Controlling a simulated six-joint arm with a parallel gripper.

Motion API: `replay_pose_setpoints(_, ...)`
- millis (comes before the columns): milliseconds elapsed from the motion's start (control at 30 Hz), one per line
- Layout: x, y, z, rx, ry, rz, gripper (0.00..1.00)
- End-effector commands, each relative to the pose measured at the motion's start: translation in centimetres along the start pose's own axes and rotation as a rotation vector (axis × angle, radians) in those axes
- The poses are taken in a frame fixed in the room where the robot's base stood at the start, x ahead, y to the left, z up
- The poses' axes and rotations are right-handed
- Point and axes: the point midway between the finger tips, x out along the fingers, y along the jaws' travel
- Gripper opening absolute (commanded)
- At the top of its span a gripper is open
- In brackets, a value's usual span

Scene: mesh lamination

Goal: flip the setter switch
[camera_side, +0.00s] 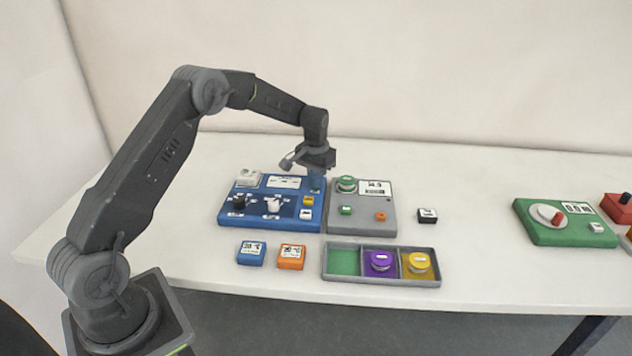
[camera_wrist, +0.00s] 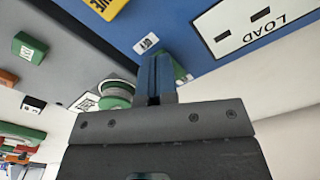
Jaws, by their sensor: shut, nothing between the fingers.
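The blue panel (camera_side: 262,222) lies on the table with a black knob (camera_side: 239,203), a white knob (camera_side: 273,206), a white block (camera_side: 248,177) and a yellow button (camera_side: 308,201). No readable label marks the setter switch, so I cannot tell which control it is. My gripper (camera_side: 316,184) points down over the panel's back right corner. In the wrist view its blue fingers (camera_wrist: 155,82) are together and empty, beside a small white label (camera_wrist: 147,43). A green part (camera_wrist: 181,73) shows behind them, mostly hidden. I cannot tell whether the fingertips touch anything.
The grey panel (camera_side: 360,222) adjoins on the right, with a green-topped round jar (camera_side: 346,184) close to my gripper. A three-compartment tray (camera_side: 382,281) and blue (camera_side: 251,254) and orange (camera_side: 292,257) blocks lie in front. A green panel (camera_side: 560,237) stands far right.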

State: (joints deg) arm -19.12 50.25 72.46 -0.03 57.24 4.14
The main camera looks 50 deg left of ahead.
Motion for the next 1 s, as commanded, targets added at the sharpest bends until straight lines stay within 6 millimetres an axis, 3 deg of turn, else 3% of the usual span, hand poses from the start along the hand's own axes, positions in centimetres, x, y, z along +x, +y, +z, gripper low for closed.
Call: replay_pose_setpoints(1000,-6.8,0.0,0.0,0.0,-0.001,0.0,0.0)
